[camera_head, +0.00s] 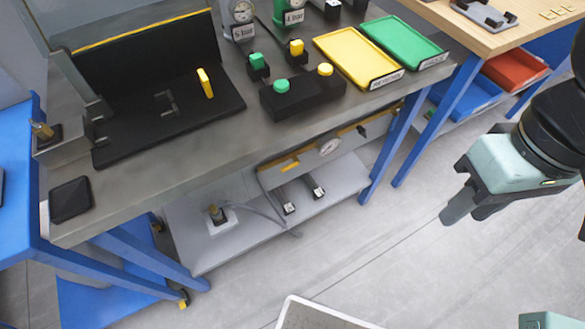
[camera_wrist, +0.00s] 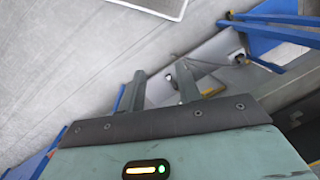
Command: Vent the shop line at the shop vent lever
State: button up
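A grey panel (camera_head: 345,148) with a round gauge (camera_head: 329,145) is mounted under the front of the workbench. A yellow lever (camera_head: 290,166) lies nearly level on its left part. Another yellow lever (camera_head: 205,83) stands upright on a black fixture on the bench top. No readable label tells me which is the shop vent lever. My gripper (camera_head: 468,210) is over the floor at the right, well apart from both levers. In the wrist view my gripper (camera_wrist: 160,72) has its fingers apart with nothing between them.
The workbench (camera_head: 150,170) carries two gauges, green and yellow buttons, a yellow tray (camera_head: 345,52) and a green tray (camera_head: 412,38). A low shelf (camera_head: 245,238) below holds small fittings and a hose. Blue legs (camera_head: 392,150) stand at its right.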

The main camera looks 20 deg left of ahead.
jog(key=w+a+f+m+g+y+b, duration=0.2)
jog(key=a+f+m+g+y+b, duration=0.15)
jog(key=f+m, duration=0.4)
jog(key=w+a+f+m+g+y+b, duration=0.25)
jog(key=a+f+m+g+y, duration=0.2)
jog(key=f+m, duration=0.35)
jog(key=w+a+f+m+t+y+b, duration=0.15)
jog(key=w+f+m+t+y, duration=0.35)
jog(key=f+m, duration=0.55)
jog(key=w+a+f+m+t+y+b, duration=0.15)
jog(key=w+f+m+y, duration=0.5)
jog(key=m, duration=0.65)
jog(key=w+f+x, duration=0.1)
jog(key=x, duration=1.6)
jog(key=shift+a+f+t, duration=0.25)
jog(key=shift+t, duration=0.2)
jog(key=shift+w+h, duration=0.1)
jog(key=shift+h, duration=0.15)
grip_shut()
